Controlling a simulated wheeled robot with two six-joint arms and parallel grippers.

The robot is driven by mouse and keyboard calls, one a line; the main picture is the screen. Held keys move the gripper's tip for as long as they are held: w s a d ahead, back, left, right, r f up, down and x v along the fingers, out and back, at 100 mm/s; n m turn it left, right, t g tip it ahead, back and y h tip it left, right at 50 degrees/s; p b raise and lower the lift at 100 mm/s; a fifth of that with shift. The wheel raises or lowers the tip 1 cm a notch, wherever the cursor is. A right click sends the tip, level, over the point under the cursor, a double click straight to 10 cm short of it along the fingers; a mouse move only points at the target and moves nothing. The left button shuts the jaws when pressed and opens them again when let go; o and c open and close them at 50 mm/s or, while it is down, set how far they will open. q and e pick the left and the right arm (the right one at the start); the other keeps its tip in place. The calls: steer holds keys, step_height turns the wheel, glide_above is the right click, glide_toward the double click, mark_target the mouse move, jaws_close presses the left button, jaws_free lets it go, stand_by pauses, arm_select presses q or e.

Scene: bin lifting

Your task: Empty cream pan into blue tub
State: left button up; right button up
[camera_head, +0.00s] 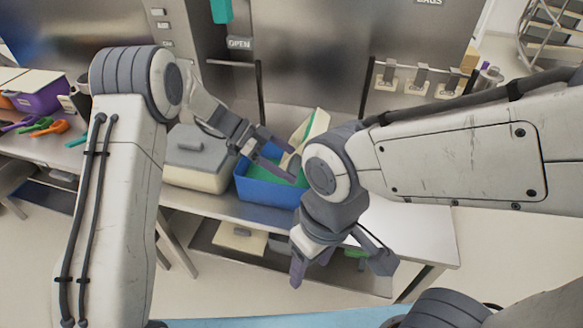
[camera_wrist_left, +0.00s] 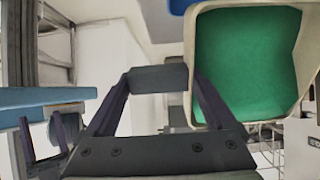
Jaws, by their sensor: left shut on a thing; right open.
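The cream pan (camera_head: 314,126) is steeply tilted above the blue tub (camera_head: 262,190), toward its right side. My left gripper (camera_head: 288,168) is shut on the pan and holds it over the tub. In the left wrist view the pan (camera_wrist_left: 197,58) shows a flat green inside; I cannot tell if this is a lining or contents. Green also shows within the tub in the head view, but my gripper and arm hide much of it. A blue corner of the tub (camera_wrist_left: 177,6) shows at the wrist view's top. My right gripper (camera_head: 340,268) is open and empty, in front of the bench.
The steel bench (camera_head: 400,235) has clear room right of the tub. A grey-lidded cream box (camera_head: 197,160) stands just left of the tub. A purple bin (camera_head: 42,95) and coloured tools are far left. A steel back wall with hooks (camera_head: 420,78) rises behind.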

arm_select(q)
steer(key=h+b, duration=0.1)
steer(key=b, duration=0.2)
steer(key=a+h+b, duration=0.1)
steer(key=b, duration=0.2)
steer(key=shift+w+a+g+h, duration=0.25)
steer(key=shift+a+g+h, duration=0.05)
steer(key=shift+g+h, duration=0.1)
stand_by(0.4)
steer(key=shift+b, duration=0.35)
stand_by(1.1)
steer(key=shift+r+t+y, duration=0.3)
steer(key=shift+r+y, duration=0.4)
steer(key=shift+y, duration=0.3)
steer(key=shift+f, duration=0.1)
steer(key=shift+s+d+f+y+b, duration=0.25)
steer(key=shift+d+f+y+b, duration=0.15)
steer(key=shift+d+f+b, duration=0.3)
